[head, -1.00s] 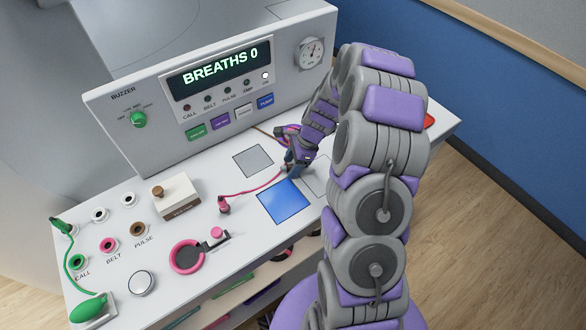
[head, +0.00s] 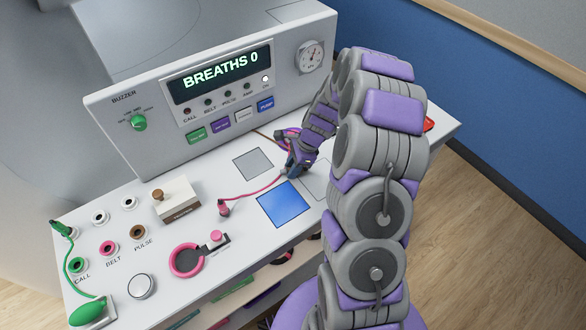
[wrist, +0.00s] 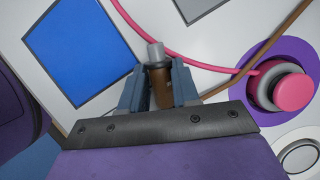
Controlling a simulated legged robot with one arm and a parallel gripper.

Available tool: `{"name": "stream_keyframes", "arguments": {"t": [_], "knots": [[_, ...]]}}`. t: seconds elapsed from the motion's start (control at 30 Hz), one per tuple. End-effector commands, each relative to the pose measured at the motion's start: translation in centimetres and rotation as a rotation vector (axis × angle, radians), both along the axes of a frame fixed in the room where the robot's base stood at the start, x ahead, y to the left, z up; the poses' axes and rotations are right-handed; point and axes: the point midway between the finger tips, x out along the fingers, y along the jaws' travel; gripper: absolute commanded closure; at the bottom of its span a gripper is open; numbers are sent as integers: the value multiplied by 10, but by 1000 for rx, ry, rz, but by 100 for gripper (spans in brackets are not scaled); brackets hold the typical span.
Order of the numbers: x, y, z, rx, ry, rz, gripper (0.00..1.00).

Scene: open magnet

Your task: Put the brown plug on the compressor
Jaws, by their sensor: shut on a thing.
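My gripper (wrist: 160,88) is shut on the brown plug (wrist: 161,88), which has a grey metal tip. In the head view my gripper (head: 291,170) is low over the panel, beside the blue square, and it hides the plug. A brown cord (wrist: 262,60) runs towards the plug from the upper right in the wrist view. No thing is readably labelled compressor. A small white box (head: 178,197) with a brown front and a brown knob on top stands left of my gripper; its label is too small to read. A brown-rimmed PULSE socket (head: 137,232) is further left.
A pink cord (head: 250,196) leads from a pink plug (head: 223,208) towards my gripper. A blue square (head: 285,205) and a grey square (head: 253,164) mark the panel. A pink ring (head: 186,261) lies at the front. The console (head: 200,90) rises behind.

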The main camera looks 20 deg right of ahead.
Motion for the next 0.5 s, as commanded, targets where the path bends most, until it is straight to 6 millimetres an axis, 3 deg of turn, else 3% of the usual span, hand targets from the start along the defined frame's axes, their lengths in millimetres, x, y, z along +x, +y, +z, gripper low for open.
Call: {"name": "stream_keyframes", "arguments": {"t": [0.17,0.5], "knots": [[0,0,6,0,-1,0,100],[-6,2,39,2,-1,0,100]]}}
